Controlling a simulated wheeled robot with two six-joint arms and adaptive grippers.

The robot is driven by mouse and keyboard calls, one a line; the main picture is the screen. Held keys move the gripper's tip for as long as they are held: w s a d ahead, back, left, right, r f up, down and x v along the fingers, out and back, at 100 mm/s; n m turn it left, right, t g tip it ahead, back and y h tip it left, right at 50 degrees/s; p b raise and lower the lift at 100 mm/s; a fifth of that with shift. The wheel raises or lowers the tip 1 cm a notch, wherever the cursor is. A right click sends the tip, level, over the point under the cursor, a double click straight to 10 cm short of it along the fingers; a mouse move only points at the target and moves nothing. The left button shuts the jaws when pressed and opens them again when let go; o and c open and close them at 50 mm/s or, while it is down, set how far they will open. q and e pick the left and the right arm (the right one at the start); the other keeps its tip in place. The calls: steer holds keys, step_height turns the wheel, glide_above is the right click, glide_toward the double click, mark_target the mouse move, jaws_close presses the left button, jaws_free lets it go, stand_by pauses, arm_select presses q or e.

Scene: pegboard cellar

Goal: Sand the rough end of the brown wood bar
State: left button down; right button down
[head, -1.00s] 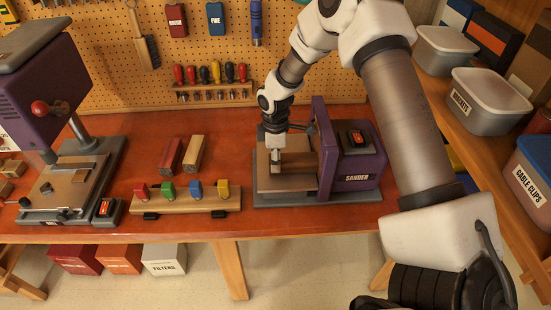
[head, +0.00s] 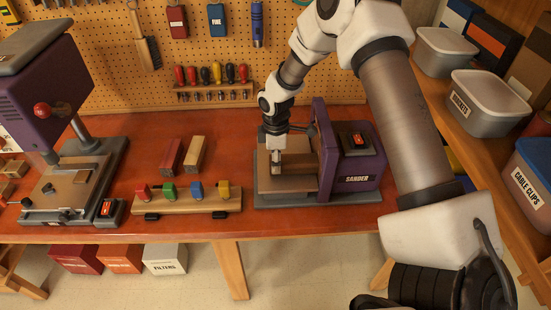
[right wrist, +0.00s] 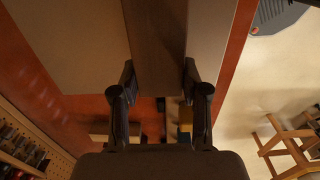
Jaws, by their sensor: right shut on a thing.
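The purple sander (head: 352,165) stands on the red bench, with a tan work table (head: 268,185) left of its upright disc. My right gripper (head: 277,168) reaches down over this table, left of the disc. It is shut on the brown wood bar (head: 298,168), which lies sideways towards the disc. In the right wrist view the brown bar (right wrist: 160,45) runs between the two dark fingers (right wrist: 160,95). Its rough end and any contact with the disc cannot be made out. My left gripper is not in view.
A dark red bar (head: 171,156) and a tan bar (head: 194,154) lie on the bench (head: 225,140). A wooden rack (head: 188,204) with coloured handles stands in front. A purple drill press (head: 40,95) is at the left. Shelves with bins (head: 488,100) flank the right.

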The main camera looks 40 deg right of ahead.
steer(key=shift+w+a, duration=0.35)
steer(key=shift+a, duration=0.2)
steer(key=shift+w+a, duration=0.75)
steer(key=shift+a, duration=0.35)
step_height(320, 180, up, 9)
steer(key=p, duration=0.4)
